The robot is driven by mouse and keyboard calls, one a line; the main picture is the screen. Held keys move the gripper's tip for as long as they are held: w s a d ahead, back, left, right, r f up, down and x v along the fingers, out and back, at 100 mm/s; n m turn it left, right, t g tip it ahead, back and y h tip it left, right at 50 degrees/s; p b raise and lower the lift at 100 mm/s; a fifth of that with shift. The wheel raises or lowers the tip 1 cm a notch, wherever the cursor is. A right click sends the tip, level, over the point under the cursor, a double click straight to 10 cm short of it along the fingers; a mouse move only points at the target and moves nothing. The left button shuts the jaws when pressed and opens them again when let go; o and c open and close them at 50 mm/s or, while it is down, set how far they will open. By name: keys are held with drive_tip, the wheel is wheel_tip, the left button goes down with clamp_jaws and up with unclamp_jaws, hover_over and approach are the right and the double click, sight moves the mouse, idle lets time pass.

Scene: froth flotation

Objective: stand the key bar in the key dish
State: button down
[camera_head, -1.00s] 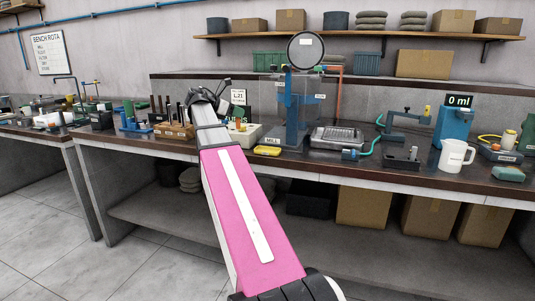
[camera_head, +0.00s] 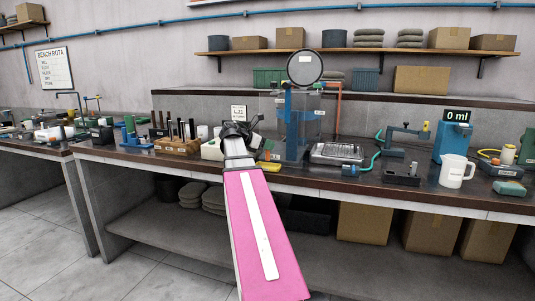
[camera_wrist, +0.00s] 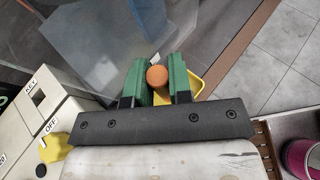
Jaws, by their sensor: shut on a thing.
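My gripper (camera_wrist: 157,70) is shut, its two green fingers on either side of an orange round-ended piece, which I take to be the key bar (camera_wrist: 157,76). I see it end-on, so its length is hidden. A yellow dish (camera_wrist: 196,86), which looks like the key dish, lies below and partly behind the right finger. I cannot tell the height between bar and dish. In the head view my gripper (camera_head: 246,128) is over the bench between a white box and a blue machine, with the yellow dish (camera_head: 268,166) just below it, partly hidden by my arm.
The white box (camera_wrist: 18,128) with KEY and OFF labels and a yellow knob (camera_wrist: 54,148) is close on the left. The blue machine (camera_head: 293,128) with its clear guard stands close behind. A wooden rack (camera_head: 178,146) is farther left, a metal tray (camera_head: 337,153) to the right.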

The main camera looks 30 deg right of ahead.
sight(268, 160)
drive_tip(key=shift+f, duration=1.7)
drive_tip(key=c, duration=1)
unclamp_jaws()
drive_tip(key=shift+f, duration=0.1)
drive_tip(key=shift+c, duration=0.2)
